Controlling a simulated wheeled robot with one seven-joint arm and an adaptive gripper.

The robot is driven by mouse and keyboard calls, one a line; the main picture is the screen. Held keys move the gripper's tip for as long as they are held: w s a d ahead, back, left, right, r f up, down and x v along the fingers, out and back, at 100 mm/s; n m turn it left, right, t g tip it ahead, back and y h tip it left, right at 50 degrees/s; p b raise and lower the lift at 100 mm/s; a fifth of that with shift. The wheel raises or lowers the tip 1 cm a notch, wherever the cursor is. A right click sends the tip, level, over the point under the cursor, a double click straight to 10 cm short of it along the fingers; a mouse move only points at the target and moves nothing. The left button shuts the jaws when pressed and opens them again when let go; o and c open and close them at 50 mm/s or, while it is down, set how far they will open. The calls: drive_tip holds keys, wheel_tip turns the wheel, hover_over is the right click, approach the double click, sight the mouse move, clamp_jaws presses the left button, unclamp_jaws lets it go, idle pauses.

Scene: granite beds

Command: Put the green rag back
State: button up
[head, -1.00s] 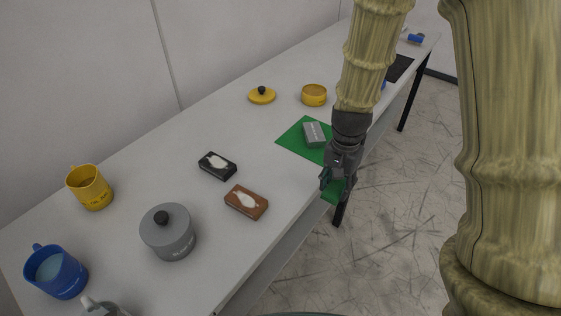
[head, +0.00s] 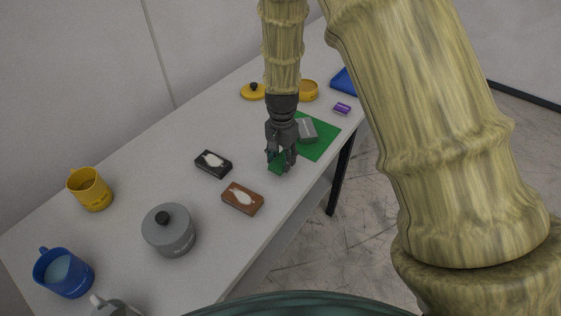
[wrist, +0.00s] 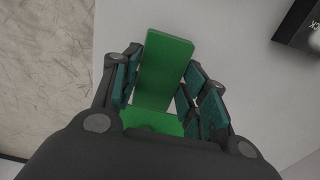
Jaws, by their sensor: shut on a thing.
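My gripper (head: 281,162) is shut on the green rag (head: 276,168), a flat green piece only partly visible in the head view. In the wrist view the rag (wrist: 163,70) sits between the two teal-padded fingers of my gripper (wrist: 163,95) and sticks out past them. The gripper is over the front part of the white table, between the brown box and a green square mat (head: 322,146). Whether the rag touches the tabletop cannot be told.
A grey box (head: 307,130) lies on the mat. Brown (head: 242,198) and black (head: 213,163) boxes and a grey lidded pot (head: 168,232) stand nearby. Yellow (head: 90,189) and blue (head: 64,272) mugs are at left. A purple item (head: 342,108) lies beyond the mat. The table (head: 140,180) has bare room behind the boxes.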

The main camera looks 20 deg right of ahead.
sight(281, 160)
drive_tip(key=shift+w+f+p, duration=0.1)
drive_tip(key=shift+f+p, duration=0.7)
drive_tip(key=shift+f, duration=1)
drive_tip(key=shift+f, duration=0.1)
drive_tip(key=o, duration=1.1)
drive_tip(key=shift+r+b, duration=1.8)
drive_tip(key=shift+r, duration=4.35)
